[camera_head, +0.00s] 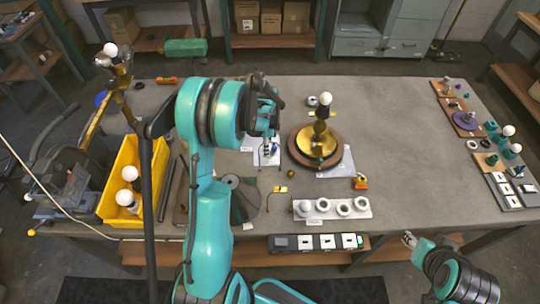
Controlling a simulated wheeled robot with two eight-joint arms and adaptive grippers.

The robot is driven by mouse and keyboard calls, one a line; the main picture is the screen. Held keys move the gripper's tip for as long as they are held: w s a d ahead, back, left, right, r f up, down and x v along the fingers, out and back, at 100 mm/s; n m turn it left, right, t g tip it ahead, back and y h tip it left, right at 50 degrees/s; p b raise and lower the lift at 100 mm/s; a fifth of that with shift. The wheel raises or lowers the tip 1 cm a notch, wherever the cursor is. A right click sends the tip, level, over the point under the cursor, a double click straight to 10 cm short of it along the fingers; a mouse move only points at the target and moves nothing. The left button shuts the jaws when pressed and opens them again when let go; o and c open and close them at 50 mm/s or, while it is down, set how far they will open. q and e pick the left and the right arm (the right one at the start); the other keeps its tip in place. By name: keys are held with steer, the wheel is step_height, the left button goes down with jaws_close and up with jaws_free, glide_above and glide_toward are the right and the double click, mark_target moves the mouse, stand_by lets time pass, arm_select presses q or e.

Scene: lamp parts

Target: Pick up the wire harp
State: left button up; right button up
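My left gripper (270,151) hangs over a white paper sheet (246,144) on the table, left of the brass lamp base. It is small and partly behind my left arm, so whether it is open or shut is unclear. A thin dark curved wire (268,200) lies on the table just below a small yellow piece (281,189); it may be the wire harp, but it is too small to be sure. My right gripper (409,239) is at the front right, off the table edge, far from the wire. Its finger opening is not clear.
The brass lamp base (318,148) with a bulb stands on a round wooden board. A white tray of rings (332,209) lies at the front edge. A yellow bin (144,160) with bulbs is at left. Boards with small parts line the right edge. The table's right middle is clear.

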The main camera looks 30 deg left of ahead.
arm_select(q)
jaws_close()
steer(key=shift+r, duration=0.1)
